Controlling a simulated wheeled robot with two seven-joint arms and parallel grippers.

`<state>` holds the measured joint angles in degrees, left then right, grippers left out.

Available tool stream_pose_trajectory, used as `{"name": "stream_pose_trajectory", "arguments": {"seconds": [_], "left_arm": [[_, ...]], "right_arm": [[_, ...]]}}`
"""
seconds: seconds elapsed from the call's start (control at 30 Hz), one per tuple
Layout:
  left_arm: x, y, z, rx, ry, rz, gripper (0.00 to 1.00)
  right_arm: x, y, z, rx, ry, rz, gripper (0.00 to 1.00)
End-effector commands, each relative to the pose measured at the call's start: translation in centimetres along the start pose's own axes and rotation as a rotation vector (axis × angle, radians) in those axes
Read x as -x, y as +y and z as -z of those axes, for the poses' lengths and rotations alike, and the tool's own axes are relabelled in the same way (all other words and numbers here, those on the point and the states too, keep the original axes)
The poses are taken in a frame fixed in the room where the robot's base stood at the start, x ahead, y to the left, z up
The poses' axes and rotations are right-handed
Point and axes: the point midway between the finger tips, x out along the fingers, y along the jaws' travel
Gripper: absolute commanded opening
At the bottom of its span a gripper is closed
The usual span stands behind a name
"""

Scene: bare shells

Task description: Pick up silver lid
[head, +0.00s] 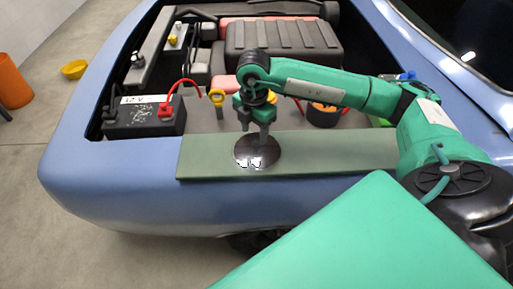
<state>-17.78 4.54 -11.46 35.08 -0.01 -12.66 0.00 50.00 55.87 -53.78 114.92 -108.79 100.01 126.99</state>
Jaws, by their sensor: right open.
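The silver lid (243,155) is a shiny, dark-reflecting round disc. It lies flat on a green board (340,150) along the front edge of the car. My right gripper (262,142) points down over the lid, with its fingers open. The fingers overlap the upper part of the lid in the picture; I cannot tell whether they touch it. My left gripper is not in view.
Behind the board is an open engine bay with a dark battery (142,119), a yellow-topped dipstick (217,97) and a dark ribbed engine cover (283,42). An orange-black round part (322,115) sits behind my right arm. The board's left end is clear.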

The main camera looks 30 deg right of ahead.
Motion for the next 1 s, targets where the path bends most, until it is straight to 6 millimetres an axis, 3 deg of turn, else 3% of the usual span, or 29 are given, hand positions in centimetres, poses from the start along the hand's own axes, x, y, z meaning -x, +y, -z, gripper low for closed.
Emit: {"name": "stream_pose_trajectory", "arguments": {"seconds": [0.1, 0.23, 0.4, 0.67, 0.93, 1.0], "left_arm": [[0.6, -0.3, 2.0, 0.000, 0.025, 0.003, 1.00], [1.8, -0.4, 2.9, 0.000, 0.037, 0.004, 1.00], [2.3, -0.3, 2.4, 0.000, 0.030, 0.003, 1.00], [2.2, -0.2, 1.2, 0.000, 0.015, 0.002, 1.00], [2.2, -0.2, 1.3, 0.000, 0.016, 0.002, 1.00], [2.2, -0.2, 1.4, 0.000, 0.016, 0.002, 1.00]], "right_arm": [[-0.7, 0.0, -0.3, -0.002, 0.000, 0.002, 0.50], [-2.5, -0.1, -0.9, -0.002, 0.000, 0.004, 0.50], [-4.8, 0.0, -1.0, 0.000, 0.001, 0.001, 0.50], [-5.3, 0.0, -1.0, 0.001, 0.000, 0.000, 0.50], [-5.3, 0.0, -1.0, 0.000, 0.001, -0.001, 0.02], [-5.3, 0.0, -1.0, 0.000, 0.001, -0.001, 0.02]]}}
